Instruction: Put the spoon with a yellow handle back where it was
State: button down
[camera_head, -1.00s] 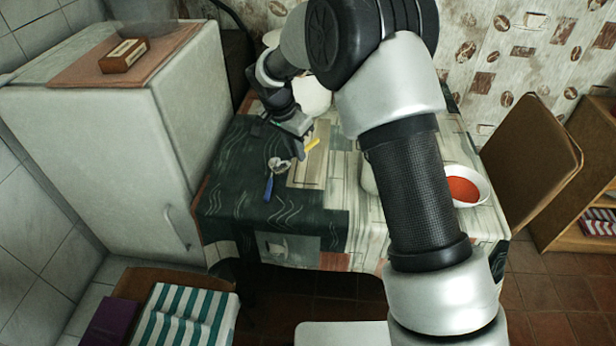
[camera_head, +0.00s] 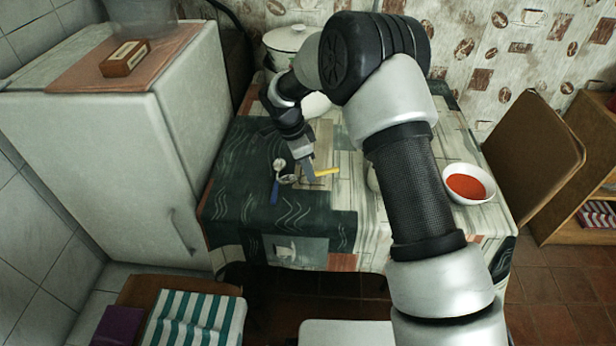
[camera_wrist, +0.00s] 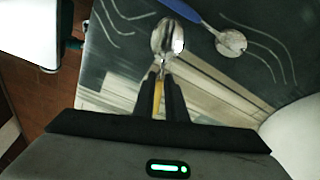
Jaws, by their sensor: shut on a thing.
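The spoon with a yellow handle (camera_head: 327,172) is in my gripper (camera_head: 308,178), above or at the near left part of the table. In the wrist view the fingers (camera_wrist: 162,98) are shut on its yellow handle (camera_wrist: 158,94), and its silver bowl (camera_wrist: 167,38) points away past the fingertips. I cannot tell whether it touches the tablecloth. A spoon with a blue handle (camera_head: 275,191) lies on the dark cloth just left of it. In the wrist view its blue handle (camera_wrist: 184,10) and round bowl (camera_wrist: 232,43) lie beyond the held spoon.
The table (camera_head: 240,215) has a patterned cloth, with clear room at its near left. A white bowl with red contents (camera_head: 467,185) stands at right. A lidded white pot (camera_head: 288,41) stands at the back. A fridge (camera_head: 110,140) borders the left; a chair (camera_head: 535,160) stands right.

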notch_tip(320, 180, down, 2)
jog(key=shift+f, duration=0.2)
jog(key=shift+f+b, duration=0.4)
jog(key=shift+b, duration=0.15)
jog(key=shift+f, duration=0.2)
